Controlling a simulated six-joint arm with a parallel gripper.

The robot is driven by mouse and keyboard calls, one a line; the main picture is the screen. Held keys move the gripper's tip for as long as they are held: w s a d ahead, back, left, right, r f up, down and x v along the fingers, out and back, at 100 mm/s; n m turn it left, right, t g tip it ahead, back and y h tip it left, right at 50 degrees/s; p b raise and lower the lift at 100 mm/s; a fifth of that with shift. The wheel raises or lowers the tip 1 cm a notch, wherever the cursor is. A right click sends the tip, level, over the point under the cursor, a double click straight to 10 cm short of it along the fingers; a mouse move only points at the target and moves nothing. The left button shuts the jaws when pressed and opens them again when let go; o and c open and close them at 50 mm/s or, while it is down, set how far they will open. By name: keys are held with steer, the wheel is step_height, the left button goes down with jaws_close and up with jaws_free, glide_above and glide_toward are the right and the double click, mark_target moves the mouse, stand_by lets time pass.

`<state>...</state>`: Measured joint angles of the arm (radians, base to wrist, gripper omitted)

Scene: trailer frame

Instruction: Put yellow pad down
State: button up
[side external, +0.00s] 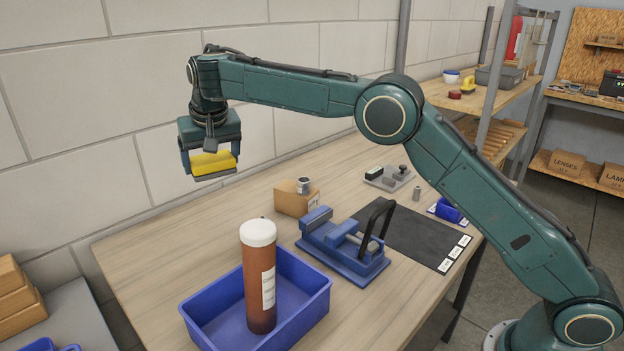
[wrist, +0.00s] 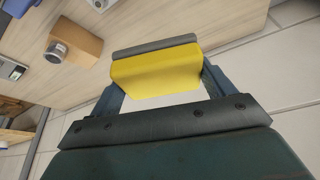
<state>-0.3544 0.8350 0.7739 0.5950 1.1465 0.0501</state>
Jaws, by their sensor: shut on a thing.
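The yellow pad (side external: 212,163) is a block with a grey layer along one face. My gripper (side external: 210,160) is shut on it and holds it in the air, well above the table's far left part, near the wall. In the wrist view the yellow pad (wrist: 156,66) sits between the two fingers of my gripper (wrist: 157,80), with its grey strip on the side away from the palm. The pad touches nothing but the gripper.
A blue bin (side external: 205,318) holding a brown, white-capped bottle (side external: 258,285) stands at the table's front. A blue vise-like fixture (side external: 340,250), a cardboard box (side external: 293,203) with a small can (side external: 303,186), and a dark mat (side external: 415,232) lie right. The table's left part is bare.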

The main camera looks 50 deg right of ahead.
steer(key=s+d+m+g+h, duration=0.1)
steer(key=s+d+m, duration=0.3)
steer(key=d, duration=1)
steer(key=s+d+m+g+h, duration=0.1)
steer(key=d+m, duration=0.5)
steer(key=d, duration=0.8)
steer(key=s+d+r+m+g+h, duration=0.1)
steer(key=s+d+m, duration=0.3)
steer(key=d, duration=1)
steer(key=s+g, duration=0.1)
steer(key=s, duration=0.1)
steer(key=shift+s+m, duration=0.3)
steer(key=shift+m, duration=0.1)
steer(key=shift+d+f, duration=0.15)
step_height(320, 180, down, 16)
steer(key=shift+r, duration=0.25)
steer(key=shift+f, duration=0.1)
steer(key=shift+f, duration=2)
